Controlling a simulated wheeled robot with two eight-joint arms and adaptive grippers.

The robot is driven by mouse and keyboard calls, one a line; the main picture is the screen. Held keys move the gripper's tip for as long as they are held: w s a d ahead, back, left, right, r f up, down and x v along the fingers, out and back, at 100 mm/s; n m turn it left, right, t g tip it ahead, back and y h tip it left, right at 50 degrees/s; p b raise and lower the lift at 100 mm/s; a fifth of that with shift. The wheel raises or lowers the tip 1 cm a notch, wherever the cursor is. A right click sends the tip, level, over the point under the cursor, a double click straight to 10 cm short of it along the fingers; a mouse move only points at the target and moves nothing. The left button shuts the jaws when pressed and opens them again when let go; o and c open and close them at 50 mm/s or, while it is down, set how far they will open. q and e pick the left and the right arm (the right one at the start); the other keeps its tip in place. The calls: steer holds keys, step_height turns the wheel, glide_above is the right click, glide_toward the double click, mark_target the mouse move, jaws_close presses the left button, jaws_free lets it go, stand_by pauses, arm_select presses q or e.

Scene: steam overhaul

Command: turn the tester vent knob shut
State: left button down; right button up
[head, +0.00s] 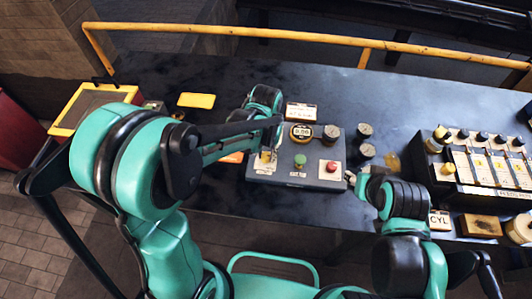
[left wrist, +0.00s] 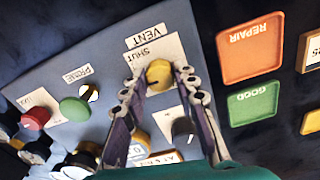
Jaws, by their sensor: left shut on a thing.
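The tester (head: 312,180) is a blue-grey box on the dark bench, with a green button (head: 299,160) and a red button (head: 331,166) on top. Its yellow vent knob (left wrist: 158,73) shows in the left wrist view, beside a white plate (left wrist: 146,54) marked SHUT and a VENT label (left wrist: 145,36). My left gripper (head: 267,152) reaches down to the tester's left part. In the left wrist view its two fingers are closed on either side of the knob. The knob's exact angle is hard to tell. My right gripper (head: 358,178) is beside the tester's right edge; its jaw opening is unclear.
An orange REPAIR pad (left wrist: 249,48) and green GOOD pad (left wrist: 252,103) lie beside the tester. Dark round parts (head: 364,131) stand right of it. A black rack (head: 480,165) is farther right. A yellow rail (head: 250,32) runs behind the bench.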

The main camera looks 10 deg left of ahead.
mark_target(266, 156)
arm_select(q)
steer(key=c, duration=1.2)
jaws_free()
steer(key=shift+o, duration=0.2)
step_height(266, 156, up, 12)
steer(key=s+a+f+n+t+b, duration=0.1)
steer(key=s+a+t, duration=0.6)
steer(key=s+a, duration=0.2)
steer(key=shift+s+a+n, duration=0.15)
steer(key=shift+s+n, duration=0.15)
steer(key=shift+s, duration=0.45)
